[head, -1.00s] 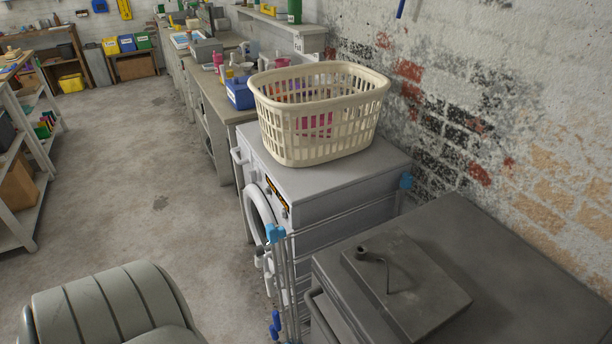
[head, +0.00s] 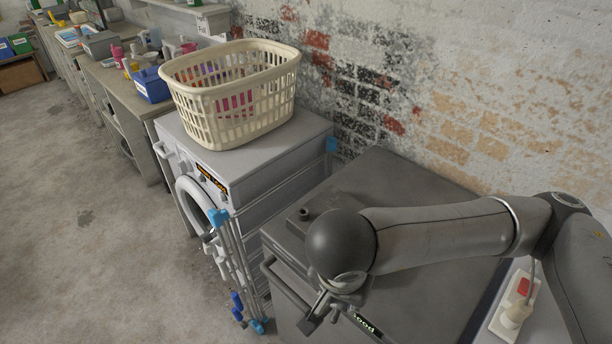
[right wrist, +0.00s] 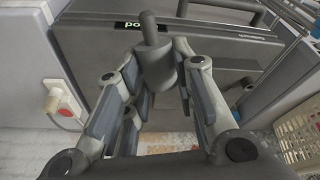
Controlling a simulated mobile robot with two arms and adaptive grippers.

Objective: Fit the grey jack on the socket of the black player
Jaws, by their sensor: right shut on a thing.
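The grey jack (right wrist: 160,72), a thick cylinder with a narrower pin on its far end, is between the fingers of my right gripper (right wrist: 158,88) in the right wrist view. The gripper is shut on it. In the head view my right gripper (head: 322,312) hangs by the front edge of a dark grey cabinet (head: 425,235), partly hidden by my wrist; the jack cannot be made out there. I cannot pick out the black player or its socket with certainty. My left gripper is not in view.
A flat dark box (head: 285,238) with a short stub lies on the cabinet, partly behind my arm. A white washing machine (head: 215,150) with a cream basket (head: 232,100) stands left of it, a drying rack (head: 232,255) between. A white power strip (head: 520,300) is at right.

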